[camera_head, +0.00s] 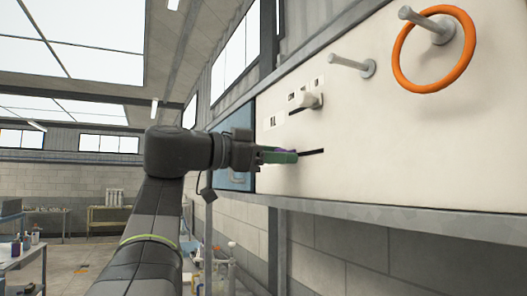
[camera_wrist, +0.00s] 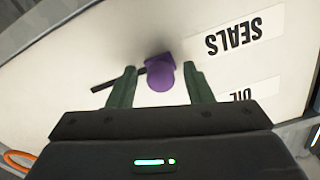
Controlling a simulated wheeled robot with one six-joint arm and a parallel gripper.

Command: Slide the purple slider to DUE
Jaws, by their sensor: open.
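The purple slider (camera_wrist: 160,75) sits at one end of a dark slot (camera_wrist: 104,86) in the white panel. In the wrist view my gripper (camera_wrist: 160,82) is open, with one green finger on each side of the slider and a gap to each. In the head view my gripper (camera_head: 278,157) is at the panel face and hides most of the slider (camera_head: 288,151); the bare slot (camera_head: 312,151) runs to the right of it. The wrist view shows labels SEALS (camera_wrist: 234,38) and a partly hidden one (camera_wrist: 245,92). I cannot read DUE in either view.
Two pegs stick out at the upper right, and an orange ring (camera_head: 434,48) hangs on one. A blue panel (camera_head: 238,125) is behind my gripper. A grey ledge (camera_head: 390,212) runs below the white panel.

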